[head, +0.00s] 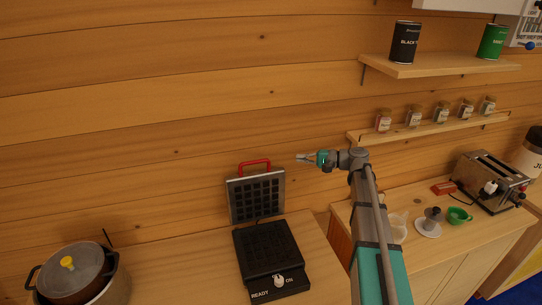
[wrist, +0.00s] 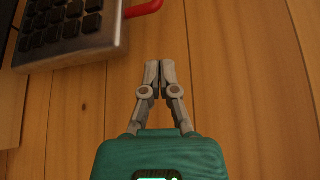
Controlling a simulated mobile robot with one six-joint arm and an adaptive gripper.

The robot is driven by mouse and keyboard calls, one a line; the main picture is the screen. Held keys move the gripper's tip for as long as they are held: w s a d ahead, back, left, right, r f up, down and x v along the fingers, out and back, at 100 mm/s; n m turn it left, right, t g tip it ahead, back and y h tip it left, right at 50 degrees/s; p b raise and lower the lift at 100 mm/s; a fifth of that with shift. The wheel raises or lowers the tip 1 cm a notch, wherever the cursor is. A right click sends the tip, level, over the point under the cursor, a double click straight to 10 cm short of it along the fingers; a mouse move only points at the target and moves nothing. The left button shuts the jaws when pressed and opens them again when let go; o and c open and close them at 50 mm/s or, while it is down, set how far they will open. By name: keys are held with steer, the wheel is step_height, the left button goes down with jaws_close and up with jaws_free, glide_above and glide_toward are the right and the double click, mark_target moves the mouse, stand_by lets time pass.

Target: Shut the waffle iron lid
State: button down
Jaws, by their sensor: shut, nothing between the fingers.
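The waffle iron (head: 270,254) stands on the wooden counter with its lid (head: 256,197) raised upright at the back. The lid's grid face points toward the front, and its red handle (head: 255,163) is at the top. In the wrist view the lid (wrist: 70,30) fills the upper left, with part of the red handle (wrist: 145,8) beside it. My gripper (head: 300,158) is shut and empty, to the right of the handle and at about its height in the head picture. In the wrist view my gripper (wrist: 160,66) points up the picture, apart from the lid and handle.
A lidded pot (head: 75,272) stands at the left of the counter. A toaster (head: 491,181), a green cup (head: 458,215) and other items stand on the right counter. A low shelf with several jars (head: 440,113) and a higher shelf (head: 440,66) hang on the right wall.

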mark_target(271, 158)
steer(key=shift+a, duration=0.4)
steer(key=shift+b+x, duration=0.6)
steer(key=shift+x, duration=4.4)
steer(key=shift+s, duration=0.1)
steer(key=shift+d, duration=0.3)
steer(key=shift+s+a, duration=0.1)
steer(key=shift+a, duration=0.05)
